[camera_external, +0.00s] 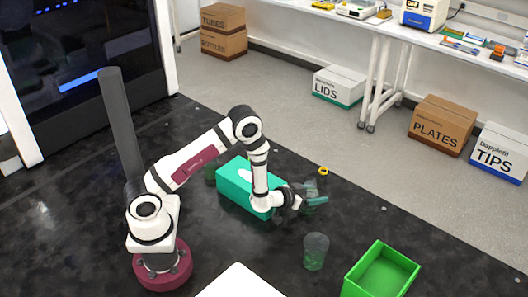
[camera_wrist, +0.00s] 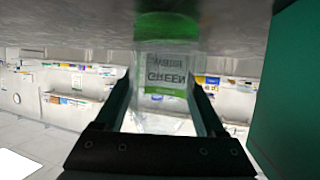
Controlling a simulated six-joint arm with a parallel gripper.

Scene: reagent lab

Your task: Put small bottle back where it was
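The small bottle (camera_wrist: 166,80) is clear, with a label reading GREEN and green bands. It appears upside down in the wrist view, between the two teal fingers of my gripper (camera_wrist: 162,90). In the external view the bottle (camera_external: 311,186) is at the end of my gripper (camera_external: 311,199), beside the teal box, and is partly hidden by the fingers. The fingers are around the bottle, but I cannot tell whether they press on it. The bottle looks upright, on or close to the black table.
A teal box (camera_external: 236,190) stands just left of my gripper, and a green container (camera_external: 210,173) is behind it. A clear greenish cup (camera_external: 316,251) and an open green bin (camera_external: 380,272) are in front. A small yellow ring (camera_external: 323,170) lies behind the bottle.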

